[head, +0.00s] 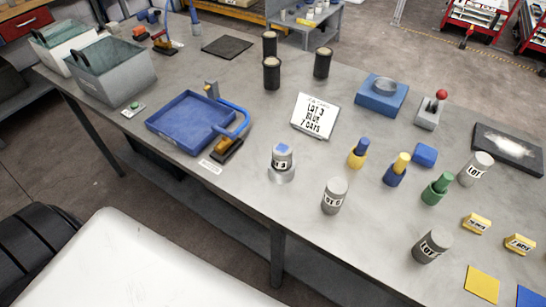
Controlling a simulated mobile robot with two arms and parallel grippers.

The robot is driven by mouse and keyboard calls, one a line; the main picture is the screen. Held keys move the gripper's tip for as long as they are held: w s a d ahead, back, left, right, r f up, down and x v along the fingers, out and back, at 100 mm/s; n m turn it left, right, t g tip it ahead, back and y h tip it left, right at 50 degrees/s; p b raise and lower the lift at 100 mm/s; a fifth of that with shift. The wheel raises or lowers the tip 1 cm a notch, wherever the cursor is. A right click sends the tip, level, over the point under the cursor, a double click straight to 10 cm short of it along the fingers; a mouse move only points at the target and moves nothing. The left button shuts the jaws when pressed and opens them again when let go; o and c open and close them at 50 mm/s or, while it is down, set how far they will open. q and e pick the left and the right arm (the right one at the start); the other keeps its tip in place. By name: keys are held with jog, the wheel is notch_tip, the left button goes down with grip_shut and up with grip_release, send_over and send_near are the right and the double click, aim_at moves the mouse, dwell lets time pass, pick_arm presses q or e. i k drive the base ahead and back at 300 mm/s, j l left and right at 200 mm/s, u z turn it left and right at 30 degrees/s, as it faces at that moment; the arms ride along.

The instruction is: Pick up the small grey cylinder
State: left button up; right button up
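Several small grey cylinders with white LOT labels are on the grey table. One (282,155), marked with a 3 and with a blue patch on top, stands upright on a round metal base (281,175) near the front edge. A second (334,197) stands to its right near the front edge. A third (432,246) is at the front right and appears tilted. A fourth (475,169) is at the right, by a black panel. I cannot tell which one the task means. Neither of my grippers is in view.
A blue tray (180,118) with a blue-handled tool (230,140) lies left of centre. A sign (315,116) reads "LOT 3 BLUE 7 DAYS". Yellow, blue and green pegs (437,189) stand at the right. Black cylinders (272,74) stand behind.

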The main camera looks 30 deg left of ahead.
aim_at(282, 156)
jog(key=i+l+u, duration=0.1)
jog(key=u, duration=0.3)
jog(key=i+l+u, duration=0.1)
jog(key=u, duration=0.25)
jog(key=i+l+u, duration=0.1)
jog(key=l+u, duration=0.3)
jog(key=j, duration=0.1)
